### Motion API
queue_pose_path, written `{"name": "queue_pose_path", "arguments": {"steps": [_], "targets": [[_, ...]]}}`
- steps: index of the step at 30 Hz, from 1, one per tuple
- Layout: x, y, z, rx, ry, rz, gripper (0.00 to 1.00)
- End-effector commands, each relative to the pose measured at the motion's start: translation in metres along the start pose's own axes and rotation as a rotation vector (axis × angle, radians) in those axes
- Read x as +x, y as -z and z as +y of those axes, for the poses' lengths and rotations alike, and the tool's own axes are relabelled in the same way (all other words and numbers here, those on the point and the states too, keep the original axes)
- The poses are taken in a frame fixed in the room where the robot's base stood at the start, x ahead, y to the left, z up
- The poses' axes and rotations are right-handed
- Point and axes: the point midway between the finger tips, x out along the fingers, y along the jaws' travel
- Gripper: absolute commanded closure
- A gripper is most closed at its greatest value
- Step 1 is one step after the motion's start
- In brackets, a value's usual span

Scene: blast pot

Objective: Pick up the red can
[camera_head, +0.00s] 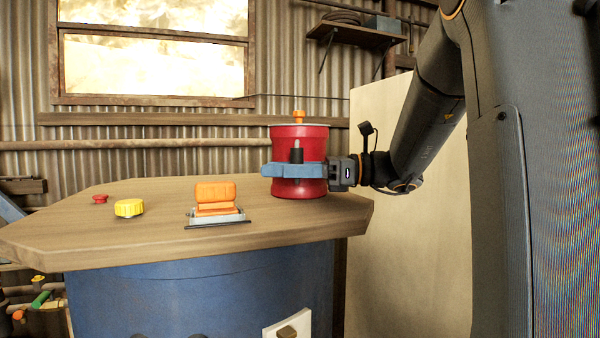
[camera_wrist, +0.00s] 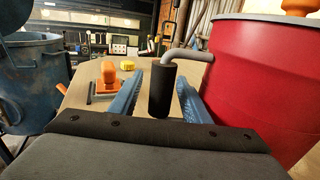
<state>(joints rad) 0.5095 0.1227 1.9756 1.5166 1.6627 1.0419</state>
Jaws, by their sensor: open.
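The red can (camera_head: 300,133) stands upright on the wooden top, near its right edge, with an orange knob (camera_head: 299,116) on its lid. In the wrist view the can (camera_wrist: 262,85) fills the right side. A grey bent rod (camera_wrist: 187,53) runs from it to a black cylindrical handle (camera_wrist: 160,92). My gripper (camera_head: 266,170) reaches in from the right, its blue fingers in front of the can and hiding part of it. In the wrist view my open gripper (camera_wrist: 157,80) has one finger on each side of the handle, with gaps visible.
The wooden top (camera_head: 120,225) also holds an orange block on a metal plate (camera_head: 216,205), a yellow cap (camera_head: 129,208) and a small red knob (camera_head: 100,199). A blue drum (camera_head: 200,295) is below. A blue pot (camera_wrist: 35,85) stands left in the wrist view.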

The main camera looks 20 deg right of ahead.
Motion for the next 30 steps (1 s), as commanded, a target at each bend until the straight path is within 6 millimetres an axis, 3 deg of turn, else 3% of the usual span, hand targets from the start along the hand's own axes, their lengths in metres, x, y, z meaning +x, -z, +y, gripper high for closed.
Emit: {"name": "queue_pose_path", "arguments": {"steps": [8, 16, 30], "targets": [[0.0042, 0.0005, 0.0000, -0.001, 0.000, 0.000, 0.57], [0.0040, 0.0003, 0.0001, -0.001, 0.000, 0.000, 1.00], [0.0038, 0.0003, 0.0001, 0.000, 0.000, 0.000, 1.00]]}}
